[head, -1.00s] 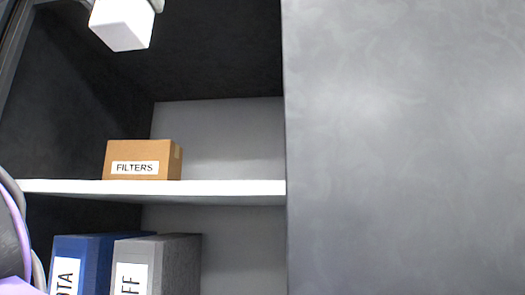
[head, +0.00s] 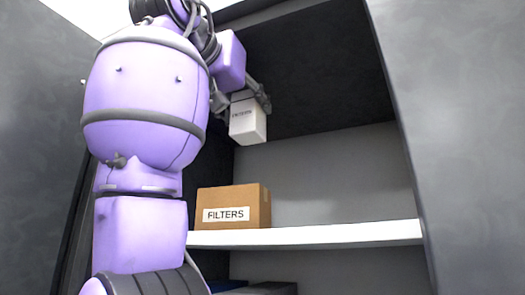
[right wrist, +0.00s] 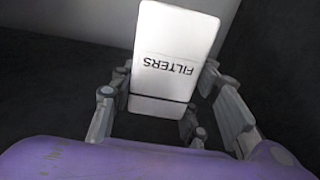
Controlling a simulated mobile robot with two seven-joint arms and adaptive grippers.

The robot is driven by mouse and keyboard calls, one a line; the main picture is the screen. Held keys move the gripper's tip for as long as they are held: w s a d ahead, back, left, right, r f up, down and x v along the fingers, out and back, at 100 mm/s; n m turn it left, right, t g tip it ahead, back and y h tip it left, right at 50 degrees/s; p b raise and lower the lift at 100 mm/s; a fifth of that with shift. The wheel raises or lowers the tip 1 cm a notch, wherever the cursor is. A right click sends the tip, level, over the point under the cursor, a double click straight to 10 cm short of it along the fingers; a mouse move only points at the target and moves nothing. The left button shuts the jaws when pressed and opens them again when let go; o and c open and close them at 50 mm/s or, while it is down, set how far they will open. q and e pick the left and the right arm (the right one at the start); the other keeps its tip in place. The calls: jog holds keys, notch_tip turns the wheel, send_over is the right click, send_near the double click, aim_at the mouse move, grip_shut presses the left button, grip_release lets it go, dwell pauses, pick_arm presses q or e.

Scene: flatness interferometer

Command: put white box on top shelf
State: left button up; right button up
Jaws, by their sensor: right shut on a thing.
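The white box (head: 248,126) is held in my right gripper (head: 241,100), which is shut on it, high inside the cabinet. The box hangs above the top shelf (head: 330,234), clear of it, above and slightly right of the cardboard box there. In the right wrist view the white box (right wrist: 175,50) lies between the fingers of my right gripper (right wrist: 165,98), with its FILTERS label upside down. My left gripper is not in view.
A brown cardboard box (head: 250,207) labelled FILTERS sits at the left of the shelf. The shelf to its right is bare. A grey panel (head: 460,140) bounds the opening on the right. Binders (head: 268,288) show below the shelf.

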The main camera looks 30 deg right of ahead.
aim_at(261, 119)
jog(key=x, duration=0.6)
notch_tip(261, 119, down, 6)
jog(key=shift+d+f, duration=0.1)
jog(key=shift+f, duration=0.15)
jog(key=shift+w+d+f, duration=0.1)
jog(key=shift+w+f, duration=0.05)
jog(key=shift+f, duration=0.05)
jog(key=shift+f, duration=0.1)
jog(key=o, duration=1.2)
